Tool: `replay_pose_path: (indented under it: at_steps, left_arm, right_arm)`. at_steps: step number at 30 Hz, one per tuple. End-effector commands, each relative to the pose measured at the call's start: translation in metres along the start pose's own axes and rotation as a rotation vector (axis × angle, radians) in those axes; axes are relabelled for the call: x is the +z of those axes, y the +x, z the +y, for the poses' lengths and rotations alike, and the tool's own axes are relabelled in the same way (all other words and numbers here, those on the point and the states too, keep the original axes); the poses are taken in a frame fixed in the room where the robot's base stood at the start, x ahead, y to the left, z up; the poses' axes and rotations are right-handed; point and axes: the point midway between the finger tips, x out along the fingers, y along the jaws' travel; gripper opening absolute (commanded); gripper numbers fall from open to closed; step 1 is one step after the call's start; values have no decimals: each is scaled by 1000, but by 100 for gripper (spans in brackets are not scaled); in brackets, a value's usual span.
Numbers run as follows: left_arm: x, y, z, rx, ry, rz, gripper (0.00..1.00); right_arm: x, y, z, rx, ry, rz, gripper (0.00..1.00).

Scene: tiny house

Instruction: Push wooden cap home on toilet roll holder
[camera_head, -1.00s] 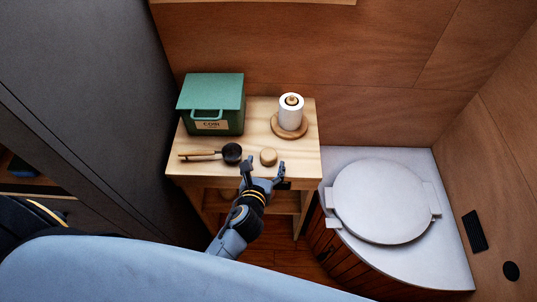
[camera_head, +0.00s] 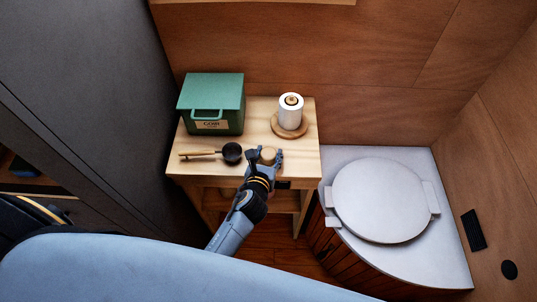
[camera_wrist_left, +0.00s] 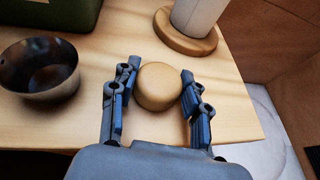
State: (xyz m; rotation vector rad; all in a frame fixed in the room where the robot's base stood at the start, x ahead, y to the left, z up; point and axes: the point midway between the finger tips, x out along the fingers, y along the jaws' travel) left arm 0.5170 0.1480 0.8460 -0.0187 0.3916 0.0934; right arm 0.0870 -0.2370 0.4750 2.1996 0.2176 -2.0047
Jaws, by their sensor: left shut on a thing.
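The wooden cap (camera_head: 267,155) is a small round pale-wood piece near the front edge of the table. My left gripper (camera_head: 264,158) is around it, one finger on each side. In the left wrist view the cap (camera_wrist_left: 158,87) sits between the two fingers of the gripper (camera_wrist_left: 159,88), which is shut on it. The toilet roll holder has a round wooden base (camera_head: 289,130) and a post with its top showing in the white roll (camera_head: 291,112). It stands upright behind and right of the cap. My right gripper is not in view.
A green lidded box (camera_head: 211,103) stands at the table's back left. A dark scoop with a wooden handle (camera_head: 231,153) lies left of the gripper, close to it. The table (camera_head: 305,163) is bare right of the cap. A toilet (camera_head: 384,200) stands to the right.

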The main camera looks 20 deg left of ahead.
Motion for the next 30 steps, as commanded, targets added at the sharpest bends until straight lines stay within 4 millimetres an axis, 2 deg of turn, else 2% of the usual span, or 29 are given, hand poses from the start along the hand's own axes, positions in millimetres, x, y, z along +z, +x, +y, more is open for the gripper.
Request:
replay_pose_path:
  at_steps: [8, 15, 17, 25, 30]
  left_arm:
    - [4, -2, 1, 1, 1, 0, 23]
    - [34, -15, 0, -1, 3, -2, 23]
    - [36, -26, 2, 0, 3, -1, 23]
    - [66, -87, 6, -2, 1, 0, 23]
    - [63, -128, 11, -2, 0, 3, 23]
  right_arm:
    - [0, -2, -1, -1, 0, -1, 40]
    - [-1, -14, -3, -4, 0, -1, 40]
    - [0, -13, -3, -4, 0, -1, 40]
    - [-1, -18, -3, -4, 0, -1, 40]
    - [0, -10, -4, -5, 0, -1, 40]
